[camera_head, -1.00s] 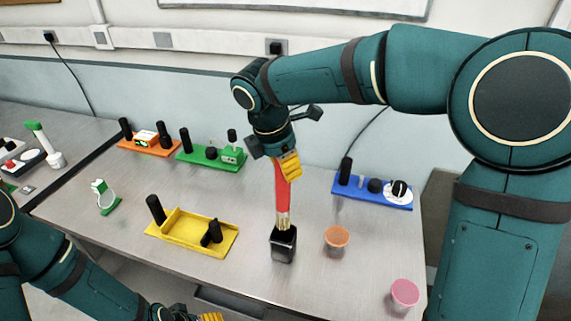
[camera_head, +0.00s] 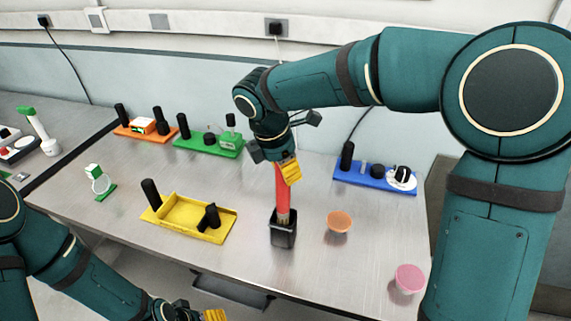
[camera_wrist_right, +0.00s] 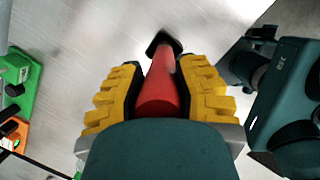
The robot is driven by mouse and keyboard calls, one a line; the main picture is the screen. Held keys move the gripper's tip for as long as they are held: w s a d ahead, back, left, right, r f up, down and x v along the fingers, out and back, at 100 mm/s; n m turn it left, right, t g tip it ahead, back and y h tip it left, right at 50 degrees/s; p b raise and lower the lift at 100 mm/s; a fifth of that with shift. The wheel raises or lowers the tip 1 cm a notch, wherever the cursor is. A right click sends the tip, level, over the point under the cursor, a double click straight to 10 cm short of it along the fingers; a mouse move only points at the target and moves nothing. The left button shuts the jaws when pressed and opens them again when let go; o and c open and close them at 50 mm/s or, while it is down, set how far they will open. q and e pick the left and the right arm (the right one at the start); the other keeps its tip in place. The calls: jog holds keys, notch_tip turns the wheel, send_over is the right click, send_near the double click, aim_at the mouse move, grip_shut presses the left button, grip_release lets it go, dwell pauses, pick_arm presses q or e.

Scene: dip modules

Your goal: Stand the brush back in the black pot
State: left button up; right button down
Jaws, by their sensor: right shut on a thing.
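The brush (camera_head: 282,188) has a red handle and stands nearly upright, its lower end inside the black pot (camera_head: 284,236). The pot stands on the metal table, and its walls hide the bristles. My right gripper (camera_head: 287,170) is shut on the upper part of the red handle, above the pot. In the right wrist view the yellow fingers (camera_wrist_right: 165,95) press on both sides of the brush (camera_wrist_right: 160,88), with the black pot (camera_wrist_right: 163,42) at its far end. My left gripper (camera_head: 205,315) shows only partly at the bottom edge, so its jaws cannot be judged.
A yellow tray (camera_head: 160,214) with black posts lies left of the pot. An orange cup (camera_head: 339,222) and a pink cup (camera_head: 409,278) stand to the right. Orange, green (camera_head: 225,150) and blue (camera_head: 374,180) modules line the back. The table between is clear.

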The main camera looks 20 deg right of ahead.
jog(key=shift+f+b, duration=1)
jog(key=shift+f, duration=1.2)
jog(key=c, duration=0.7)
grip_release()
